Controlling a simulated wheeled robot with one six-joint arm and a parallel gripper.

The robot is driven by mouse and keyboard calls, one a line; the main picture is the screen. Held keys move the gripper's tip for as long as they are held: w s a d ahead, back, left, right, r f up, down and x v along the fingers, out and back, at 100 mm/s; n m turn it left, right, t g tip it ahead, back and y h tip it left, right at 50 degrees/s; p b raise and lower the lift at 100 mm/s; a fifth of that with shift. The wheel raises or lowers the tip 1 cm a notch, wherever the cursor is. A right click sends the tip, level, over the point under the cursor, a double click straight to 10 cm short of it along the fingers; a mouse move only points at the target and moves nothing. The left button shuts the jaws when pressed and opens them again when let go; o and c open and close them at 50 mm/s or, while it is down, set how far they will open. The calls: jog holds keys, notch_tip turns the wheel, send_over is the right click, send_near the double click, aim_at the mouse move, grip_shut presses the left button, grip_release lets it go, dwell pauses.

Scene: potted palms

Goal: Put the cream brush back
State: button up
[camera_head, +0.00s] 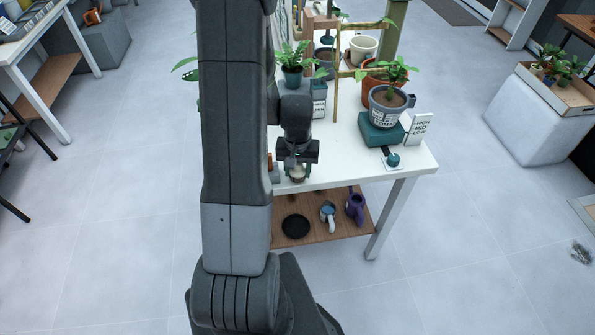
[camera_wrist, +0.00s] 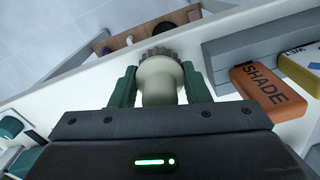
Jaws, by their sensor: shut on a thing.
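The cream brush (camera_wrist: 160,82) is clasped between the two green fingers of my gripper (camera_wrist: 160,90) in the wrist view. Its rounded cream body faces the camera, and grey-brown bristles show at its far end. In the head view, my gripper (camera_head: 297,168) is at the near edge of the white table (camera_head: 345,172), with the cream brush (camera_head: 298,175) low between its fingers. I cannot tell whether the brush touches the tabletop.
An orange block marked SHADE (camera_wrist: 264,92) and a grey bar (camera_wrist: 250,42) lie right of my gripper in the wrist view. A teal item (camera_head: 392,159) lies right, before a potted plant on a teal base (camera_head: 381,134). A purple can (camera_head: 355,208) stands on the lower shelf.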

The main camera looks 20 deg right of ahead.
jog(key=shift+f, duration=0.7)
jog(key=shift+f, duration=0.15)
jog(key=o, duration=0.7)
jog(key=shift+o, duration=0.2)
notch_tip(320, 180, up, 12)
jog(key=shift+r, duration=0.2)
